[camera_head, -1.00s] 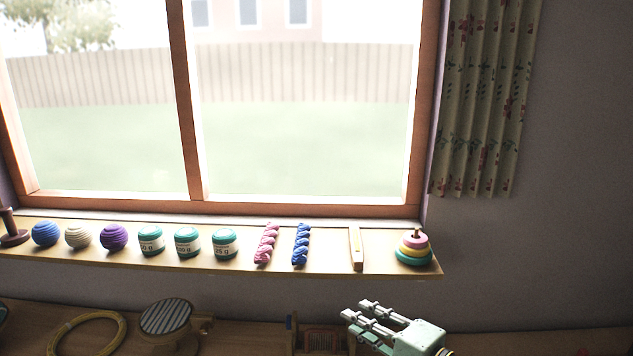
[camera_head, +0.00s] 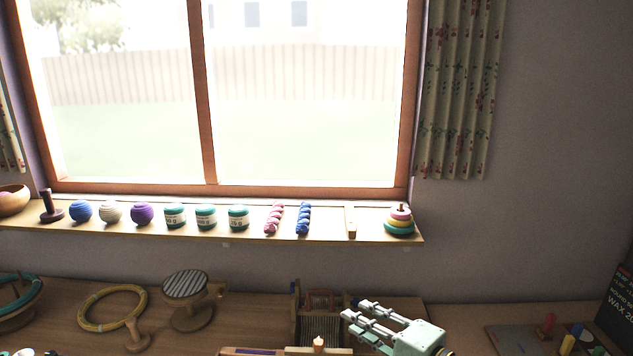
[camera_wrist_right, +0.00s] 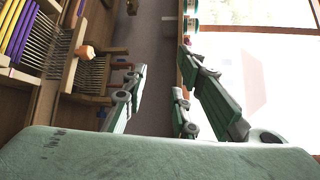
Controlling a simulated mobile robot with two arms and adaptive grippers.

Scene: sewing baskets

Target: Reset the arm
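My right gripper (camera_head: 360,314) reaches in from the bottom right in the head view, pale green, its fingers pointing left above the wooden table. In the right wrist view its fingers (camera_wrist_right: 158,100) stand apart with nothing between them, so it is open and empty. Beside and below it in the head view is a small wooden loom (camera_head: 318,318), which also fills the left side of the right wrist view (camera_wrist_right: 42,42). My left gripper does not show in either view.
The window shelf (camera_head: 250,239) holds yarn balls, green-lidded jars, pink and blue skeins, and a ring stacker (camera_head: 399,222). The table carries a yellow hoop (camera_head: 84,309), a striped round stand (camera_head: 186,284) and a board with coloured pegs (camera_head: 550,338) at right.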

